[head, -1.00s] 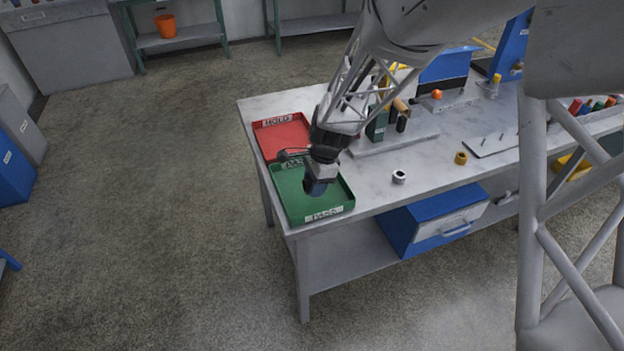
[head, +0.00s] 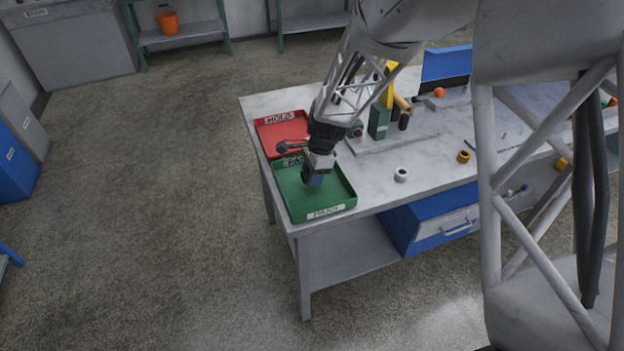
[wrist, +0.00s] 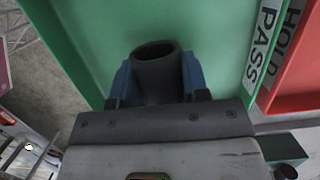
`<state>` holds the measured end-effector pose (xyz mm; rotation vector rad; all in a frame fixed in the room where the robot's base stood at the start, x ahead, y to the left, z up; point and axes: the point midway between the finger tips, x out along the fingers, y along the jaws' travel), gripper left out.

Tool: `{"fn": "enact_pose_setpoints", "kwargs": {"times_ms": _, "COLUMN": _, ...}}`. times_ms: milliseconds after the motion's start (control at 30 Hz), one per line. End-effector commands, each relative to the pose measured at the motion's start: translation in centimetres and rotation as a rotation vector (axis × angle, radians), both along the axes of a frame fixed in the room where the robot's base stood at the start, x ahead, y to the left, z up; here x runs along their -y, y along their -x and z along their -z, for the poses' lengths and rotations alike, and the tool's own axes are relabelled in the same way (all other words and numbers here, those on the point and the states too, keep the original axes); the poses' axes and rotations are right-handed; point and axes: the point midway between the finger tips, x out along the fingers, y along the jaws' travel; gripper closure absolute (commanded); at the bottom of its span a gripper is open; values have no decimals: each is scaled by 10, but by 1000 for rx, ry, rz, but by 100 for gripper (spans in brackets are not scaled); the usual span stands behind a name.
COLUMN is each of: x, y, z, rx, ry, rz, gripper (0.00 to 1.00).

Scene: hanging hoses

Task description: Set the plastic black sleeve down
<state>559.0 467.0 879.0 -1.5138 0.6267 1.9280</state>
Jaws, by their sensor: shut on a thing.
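The black sleeve (wrist: 157,72) shows in the wrist view as a dark hollow tube, its round open end facing the camera. My gripper (wrist: 157,85) is shut on it, with a blue finger on each side. In the head view my gripper (head: 314,180) points down over the green tray (head: 334,196) labelled PASS, and the sleeve is hard to make out there. The green tray's floor (wrist: 110,30) lies behind the sleeve in the wrist view. I cannot tell whether the sleeve touches the tray floor.
A red tray (head: 270,139) labelled HOLD adjoins the green tray on its far side. A white ring (head: 401,174) and a yellow ring (head: 463,156) stand on the table to the right. A green block (head: 379,122) stands behind them. The green tray looks otherwise empty.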

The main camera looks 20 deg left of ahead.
Motion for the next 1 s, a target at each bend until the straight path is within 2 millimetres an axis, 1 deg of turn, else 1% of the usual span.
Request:
{"fn": "enact_pose_setpoints", "kwargs": {"times_ms": 100, "x": 0, "y": 0, "z": 13, "rx": -1, "ry": 1, "rz": 0, "gripper": 87}}
{"fn": "enact_pose_setpoints", "kwargs": {"times_ms": 233, "x": 0, "y": 0, "z": 21, "rx": -1, "ry": 1, "rz": 1, "gripper": 87}}
{"fn": "enact_pose_setpoints", "kwargs": {"times_ms": 700, "x": 0, "y": 0, "z": 25, "rx": 0, "ry": 0, "rz": 1, "gripper": 87}}
{"fn": "enact_pose_setpoints", "kwargs": {"times_ms": 733, "x": 0, "y": 0, "z": 25, "rx": 0, "ry": 0, "rz": 1, "gripper": 55}}
{"fn": "enact_pose_setpoints", "kwargs": {"times_ms": 867, "x": 0, "y": 0, "z": 25, "rx": 0, "ry": 0, "rz": 0, "gripper": 35}}
{"fn": "enact_pose_setpoints", "kwargs": {"times_ms": 900, "x": 0, "y": 0, "z": 25, "rx": 0, "ry": 0, "rz": 0, "gripper": 33}}
{"fn": "enact_pose_setpoints", "kwargs": {"times_ms": 1000, "x": 0, "y": 0, "z": 25, "rx": 0, "ry": 0, "rz": 0, "gripper": 33}}
